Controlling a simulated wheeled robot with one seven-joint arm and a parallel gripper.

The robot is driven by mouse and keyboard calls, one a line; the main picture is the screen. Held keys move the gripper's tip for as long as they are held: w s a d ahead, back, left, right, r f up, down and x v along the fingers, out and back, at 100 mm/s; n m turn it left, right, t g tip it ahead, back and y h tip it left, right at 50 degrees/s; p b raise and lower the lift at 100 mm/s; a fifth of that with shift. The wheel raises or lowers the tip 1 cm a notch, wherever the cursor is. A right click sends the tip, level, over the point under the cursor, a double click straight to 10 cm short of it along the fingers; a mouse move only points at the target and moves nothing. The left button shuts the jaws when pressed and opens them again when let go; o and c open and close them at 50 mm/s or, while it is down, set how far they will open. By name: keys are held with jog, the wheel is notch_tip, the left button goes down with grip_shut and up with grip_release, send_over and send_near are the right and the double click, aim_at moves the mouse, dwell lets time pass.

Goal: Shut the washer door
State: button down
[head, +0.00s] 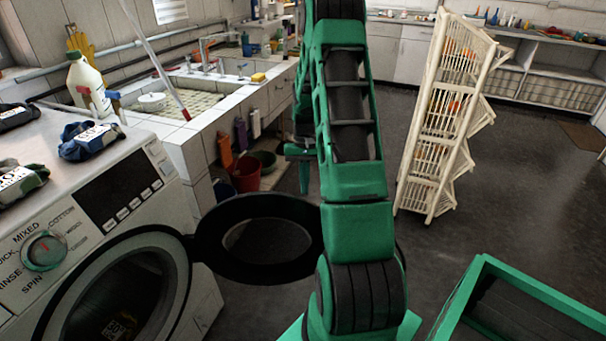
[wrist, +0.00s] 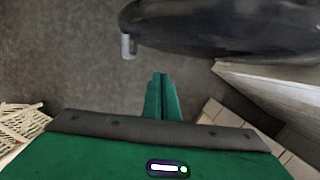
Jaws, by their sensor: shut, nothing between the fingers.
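The white washer (head: 110,215) stands at the left in the head view. Its round black-rimmed door (head: 258,238) hangs wide open to the right of the dark drum opening (head: 110,300). In the wrist view the dark door (wrist: 220,25) curves across the top right, with a small metal latch piece (wrist: 128,46) at its left edge. My gripper (wrist: 161,80) is shut and empty, its green fingertips below the door's edge in that picture and apart from it. In the head view my green arm partly covers the door's right edge.
Folded cloth items (head: 90,140) lie on the washer top. A tiled sink counter (head: 185,130) stands behind, with a red bucket (head: 246,172) under it. A cream rack (head: 448,120) stands at right. The dark floor (head: 530,170) is largely clear.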

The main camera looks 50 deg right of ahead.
jog(key=shift+s+a+f, duration=0.55)
jog(key=shift+s+a, duration=0.25)
jog(key=shift+s, duration=0.05)
jog(key=shift+s+a+f, duration=0.55)
jog(key=shift+s+a, duration=0.2)
jog(key=shift+s, duration=0.1)
